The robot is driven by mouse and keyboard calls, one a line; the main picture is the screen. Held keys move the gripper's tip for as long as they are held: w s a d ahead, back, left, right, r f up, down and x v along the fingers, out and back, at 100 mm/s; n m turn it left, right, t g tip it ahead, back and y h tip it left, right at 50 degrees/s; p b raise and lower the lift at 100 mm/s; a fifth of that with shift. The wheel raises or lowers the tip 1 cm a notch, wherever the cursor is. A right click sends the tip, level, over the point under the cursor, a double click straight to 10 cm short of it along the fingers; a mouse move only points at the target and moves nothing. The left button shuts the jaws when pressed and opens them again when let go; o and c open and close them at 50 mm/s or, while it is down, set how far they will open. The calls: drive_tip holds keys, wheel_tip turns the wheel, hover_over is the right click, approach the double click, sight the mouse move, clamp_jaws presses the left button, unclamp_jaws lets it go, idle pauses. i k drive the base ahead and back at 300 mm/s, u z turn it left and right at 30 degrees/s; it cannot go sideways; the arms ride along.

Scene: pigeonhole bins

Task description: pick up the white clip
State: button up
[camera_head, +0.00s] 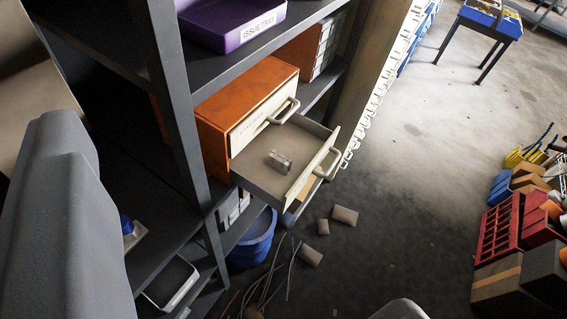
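A small pale clip-like object (280,161), probably the white clip, lies on the floor of an open drawer (262,178). The drawer sticks out of an orange cabinet (212,126) on a shelf and has a pale front with a handle. Nothing covers the object from above. Two grey parts that look like the fingers of my gripper (235,213) show, a large one at the left and a tip at the bottom edge. They are wide apart with nothing seen between them at close range. The drawer lies beyond them.
A dark shelf post (177,105) stands left of the cabinet. A purple tray (228,20) sits on the shelf above. A blue bucket (252,240), loose blocks (345,215) and thin rods lie below.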

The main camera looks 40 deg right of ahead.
sight(280, 162)
drive_tip(key=u, duration=0.05)
drive_tip(key=k, duration=1.1)
drive_tip(key=z, duration=0.8)
drive_tip(key=i, duration=1.75)
drive_tip(key=z, duration=0.05)
